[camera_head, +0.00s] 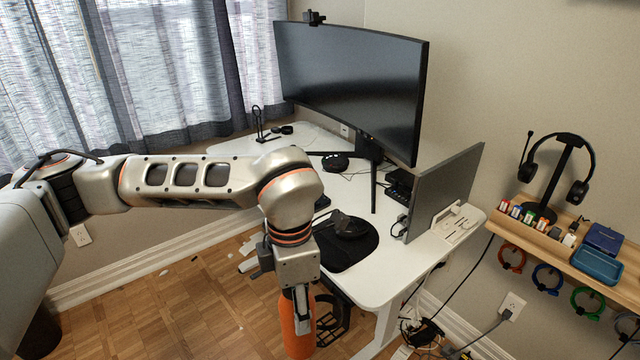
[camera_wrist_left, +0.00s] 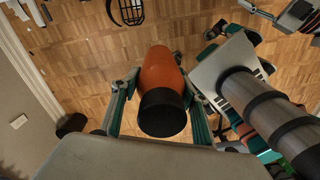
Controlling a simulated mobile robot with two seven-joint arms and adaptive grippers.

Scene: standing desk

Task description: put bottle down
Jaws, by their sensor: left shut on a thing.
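An orange bottle (camera_head: 297,326) hangs below my left gripper (camera_head: 301,309) in the head view, over the wooden floor in front of the desk. In the left wrist view the bottle (camera_wrist_left: 161,75) shows its orange body and black cap (camera_wrist_left: 162,113), between the two fingers of my left gripper (camera_wrist_left: 160,100). The left gripper is shut on the bottle. My right gripper is not seen in the head view.
The white desk (camera_head: 375,275) holds a curved monitor (camera_head: 350,85), a second screen (camera_head: 445,190) and a black mouse mat (camera_head: 345,250). A wooden shelf (camera_head: 545,238) with headphones (camera_head: 555,170) is at right. Free white surface lies along the desk's front edge.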

